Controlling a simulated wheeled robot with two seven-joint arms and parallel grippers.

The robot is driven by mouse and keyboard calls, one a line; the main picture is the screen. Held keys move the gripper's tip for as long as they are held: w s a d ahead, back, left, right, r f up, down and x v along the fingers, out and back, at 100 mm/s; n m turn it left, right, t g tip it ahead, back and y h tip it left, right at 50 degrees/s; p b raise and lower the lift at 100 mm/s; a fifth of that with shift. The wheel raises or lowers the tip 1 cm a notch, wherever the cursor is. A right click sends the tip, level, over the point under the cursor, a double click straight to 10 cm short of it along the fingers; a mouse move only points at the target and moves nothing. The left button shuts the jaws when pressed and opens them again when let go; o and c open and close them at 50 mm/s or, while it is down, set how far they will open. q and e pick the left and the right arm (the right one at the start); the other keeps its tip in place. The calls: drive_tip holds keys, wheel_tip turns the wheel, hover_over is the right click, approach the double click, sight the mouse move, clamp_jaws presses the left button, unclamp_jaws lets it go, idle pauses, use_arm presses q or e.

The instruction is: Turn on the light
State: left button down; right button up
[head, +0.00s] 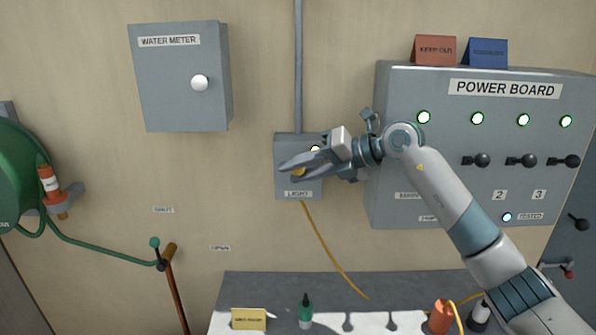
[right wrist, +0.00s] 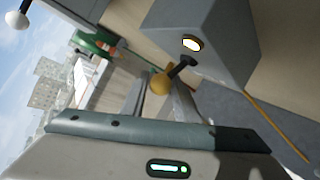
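The grey box labelled LIGHT (head: 284,150) is on the wall in the middle of the head view. Its round lamp glows pale in the head view and in the right wrist view (right wrist: 192,44). A dark lever with a yellow ball knob (right wrist: 160,84) sticks out of the box. My right gripper (head: 297,167) is in front of the box, its fingers closed on both sides of the yellow knob, which shows between them. The fingers and arm hide part of the box and most of the lever in the head view. My left gripper is out of view.
The power board (head: 400,150), with green lamps and black levers, is right of the light box, behind my right arm. The water meter box (head: 180,105) hangs upper left. A green hose reel (head: 15,180) is at far left. A bench (head: 270,285) with small items stands below.

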drive_tip(key=shift+o, duration=1.4)
drive_tip(key=shift+w+d+r, duration=0.1)
drive_tip(key=shift+w+r, duration=0.1)
drive_tip(key=shift+r, duration=0.3)
drive_tip(key=shift+f, duration=0.1)
drive_tip(key=shift+f, duration=0.25)
